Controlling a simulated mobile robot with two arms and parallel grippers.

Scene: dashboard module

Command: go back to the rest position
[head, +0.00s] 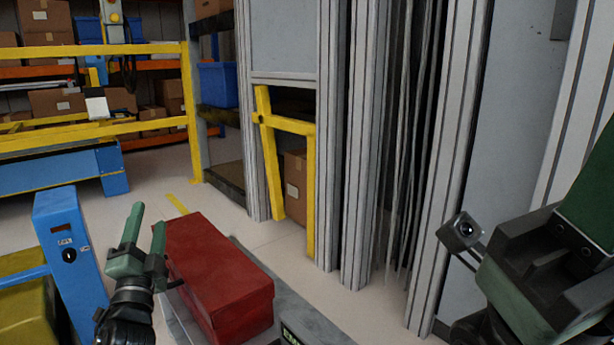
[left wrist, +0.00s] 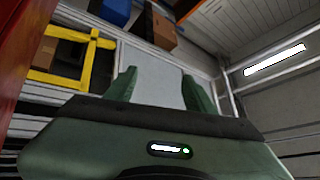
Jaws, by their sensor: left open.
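My left gripper (head: 147,222) is in the lower left of the head view, its two green fingers apart and pointing up, with nothing between them. It is beside the left end of a closed red box (head: 220,275) and appears empty. In the left wrist view the two green fingers (left wrist: 158,88) are spread, with only a pale panel in the background between them. Part of my right arm, green and black, fills the right edge of the head view; its fingers cannot be made out.
A blue post (head: 70,250) stands left of the left gripper. A yellow railing (head: 100,145) and shelves with cartons are behind. Tall grey metal profiles (head: 360,150) and a yellow frame (head: 310,190) rise beyond the red box. Some pale floor (head: 150,170) is clear.

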